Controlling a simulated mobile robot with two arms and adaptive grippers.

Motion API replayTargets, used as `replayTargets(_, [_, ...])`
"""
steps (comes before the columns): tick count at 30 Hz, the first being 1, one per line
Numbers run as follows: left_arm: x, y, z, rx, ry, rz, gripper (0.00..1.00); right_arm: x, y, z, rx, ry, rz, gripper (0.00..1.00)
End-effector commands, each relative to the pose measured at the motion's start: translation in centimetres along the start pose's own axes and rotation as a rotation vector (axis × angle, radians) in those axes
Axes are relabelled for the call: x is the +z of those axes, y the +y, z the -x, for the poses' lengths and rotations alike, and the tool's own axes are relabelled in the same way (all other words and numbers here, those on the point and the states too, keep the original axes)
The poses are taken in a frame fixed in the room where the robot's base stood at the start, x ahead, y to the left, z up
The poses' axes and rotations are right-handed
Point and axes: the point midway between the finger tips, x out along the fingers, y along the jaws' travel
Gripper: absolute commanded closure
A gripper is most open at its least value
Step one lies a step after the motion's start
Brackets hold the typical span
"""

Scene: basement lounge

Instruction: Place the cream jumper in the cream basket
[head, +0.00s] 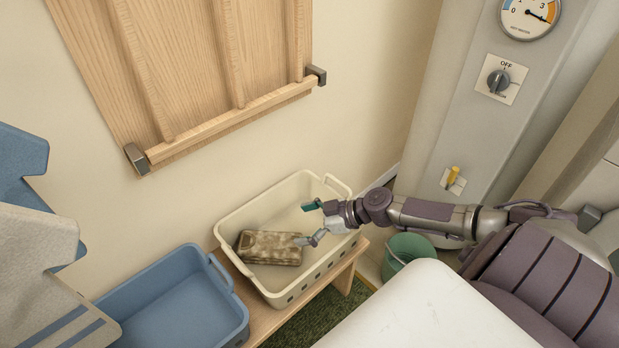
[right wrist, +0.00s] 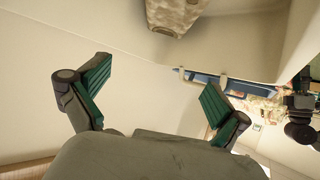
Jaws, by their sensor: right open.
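The cream basket (head: 228,233) stands on a wooden bench against the wall. A folded, mottled cream-and-brown bundle (head: 268,248) lies in it on the left side; it looks like the cream jumper. My right gripper (head: 310,223) is open and empty over the right part of the basket, its fingers pointing left toward the bundle, apart from it. In the right wrist view, the spread fingers (right wrist: 155,90) have nothing between them, and the bundle (right wrist: 175,14) shows beyond them at the top.
A blue basket (head: 238,318) stands left of the cream one. Blue and grey-cream striped cloth shapes (head: 30,250) fill the left edge. A green bucket (head: 408,245) stands right of the bench, beside a white surface (head: 430,310). A wooden rack (head: 190,70) hangs above.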

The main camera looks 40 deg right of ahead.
Motion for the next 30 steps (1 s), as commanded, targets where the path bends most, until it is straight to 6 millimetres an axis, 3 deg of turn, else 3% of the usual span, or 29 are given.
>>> replayTargets(8, [0.5, 0.0, -0.6, 0.000, -0.010, 0.000, 0.60, 0.0, 0.0, 2.2, -0.001, -0.001, 0.000, 0.00])
replayTargets(30, [0.1, 0.1, -0.4, 0.002, -0.001, 0.002, 0.60, 0.0, 0.0, 2.2, 0.000, 0.000, 0.000, 0.00])
